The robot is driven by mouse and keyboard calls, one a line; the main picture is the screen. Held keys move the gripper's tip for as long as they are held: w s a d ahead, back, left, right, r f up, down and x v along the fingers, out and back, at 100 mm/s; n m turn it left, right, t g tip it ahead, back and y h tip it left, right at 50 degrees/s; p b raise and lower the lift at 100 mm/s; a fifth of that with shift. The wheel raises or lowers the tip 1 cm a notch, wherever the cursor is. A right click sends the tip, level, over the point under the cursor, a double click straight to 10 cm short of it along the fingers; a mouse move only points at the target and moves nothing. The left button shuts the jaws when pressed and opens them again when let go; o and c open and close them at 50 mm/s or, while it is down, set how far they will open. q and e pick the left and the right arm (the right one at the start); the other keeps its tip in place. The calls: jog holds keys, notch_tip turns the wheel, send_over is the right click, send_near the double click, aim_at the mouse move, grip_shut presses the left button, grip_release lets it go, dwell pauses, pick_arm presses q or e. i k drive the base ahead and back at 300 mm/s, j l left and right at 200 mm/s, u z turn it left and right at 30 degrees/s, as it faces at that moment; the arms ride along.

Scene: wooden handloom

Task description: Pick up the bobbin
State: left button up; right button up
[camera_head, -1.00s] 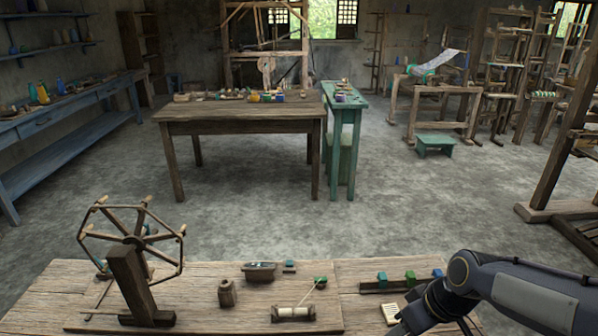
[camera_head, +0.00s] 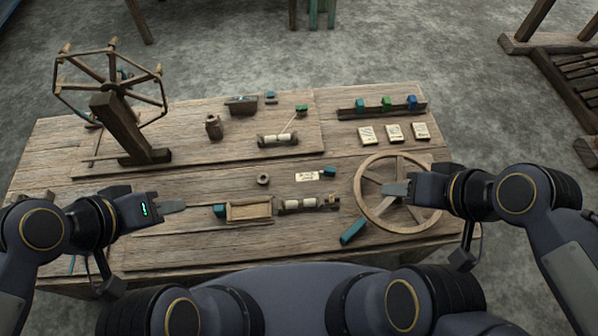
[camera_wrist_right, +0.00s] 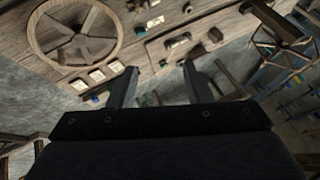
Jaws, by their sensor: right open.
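One white-wound bobbin (camera_head: 276,140) lies in a small wooden holder on the raised board, with a thread running up to a green piece. Another white-wound roll (camera_head: 300,204) lies nearer me, beside a small open wooden box (camera_head: 249,210). I cannot tell which is the task's bobbin. My right gripper (camera_head: 394,189) hovers over the spoked wheel, right of both, empty. In the right wrist view its jaws (camera_wrist_right: 157,84) are apart, with a pale roll (camera_wrist_right: 178,41) beyond them. My left gripper (camera_head: 178,207) is left of the box; its jaw opening is unclear from the side.
The spoked wooden wheel (camera_head: 366,188) lies at the right of the table (camera_head: 180,243). A skein winder (camera_head: 118,110) stands tall at the left. A rack of coloured blocks (camera_head: 371,112) and several pale cards (camera_head: 394,132) are at the back right. The table's left front is mostly clear.

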aim_at(309, 203)
jog(key=j, duration=0.65)
jog(key=k+j+z, duration=0.1)
jog(key=j, duration=0.55)
jog(key=k, duration=0.05)
